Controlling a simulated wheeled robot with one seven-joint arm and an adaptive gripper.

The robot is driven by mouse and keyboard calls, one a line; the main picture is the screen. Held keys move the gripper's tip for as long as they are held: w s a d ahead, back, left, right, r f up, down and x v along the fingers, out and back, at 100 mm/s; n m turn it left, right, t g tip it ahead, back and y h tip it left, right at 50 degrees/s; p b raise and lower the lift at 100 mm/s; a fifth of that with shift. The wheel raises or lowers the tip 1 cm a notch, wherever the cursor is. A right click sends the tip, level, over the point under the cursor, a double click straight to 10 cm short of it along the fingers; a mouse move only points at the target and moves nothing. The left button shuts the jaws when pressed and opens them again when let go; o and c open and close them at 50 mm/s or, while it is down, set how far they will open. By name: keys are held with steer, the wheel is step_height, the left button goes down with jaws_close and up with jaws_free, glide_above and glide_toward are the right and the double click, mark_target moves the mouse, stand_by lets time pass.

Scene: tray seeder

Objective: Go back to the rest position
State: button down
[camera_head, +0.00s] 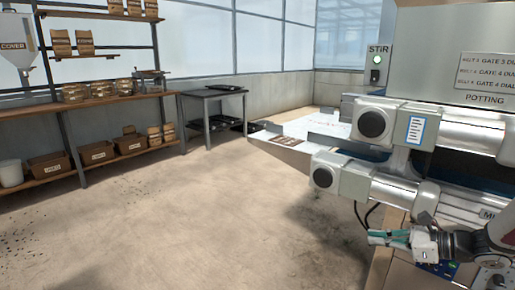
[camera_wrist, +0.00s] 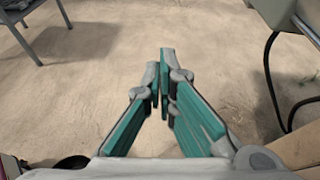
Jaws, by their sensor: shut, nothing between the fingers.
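My gripper (camera_head: 372,236) shows at the lower right of the head view, in front of the lower part of the seeding machine (camera_head: 345,172). Its teal-lined fingers point to the left. In the wrist view my gripper (camera_wrist: 163,62) is in the middle, its fingertips together with nothing between them. Behind the fingertips there is only bare floor. The rest of my arm runs off the right edge of the head view.
A small dark table (camera_head: 213,93) is at the back. A black cable (camera_head: 361,217) hangs from the machine near my gripper. The concrete floor in the middle is clear.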

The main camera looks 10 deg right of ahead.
steer(key=s+a+r+n+g+h, duration=0.1)
steer(key=s+a+r+n+g, duration=0.5)
steer(key=a, duration=0.5)
steer(key=s+a+r+n+g+h, duration=0.1)
steer(key=s+a+r+n+g, duration=0.2)
steer(key=s+a+r+n, duration=0.5)
steer(key=s+a+n+h, duration=0.2)
steer(key=s+n+h, duration=0.6)
steer(key=s+n, duration=0.9)
steer(key=s+r+m+t+p, duration=0.3)
steer(key=r+m+p, duration=0.1)
steer(key=r+p, duration=2.5)
steer(key=v, duration=0.2)
steer(key=shift+r, duration=0.35)
steer(key=shift+w, duration=0.2)
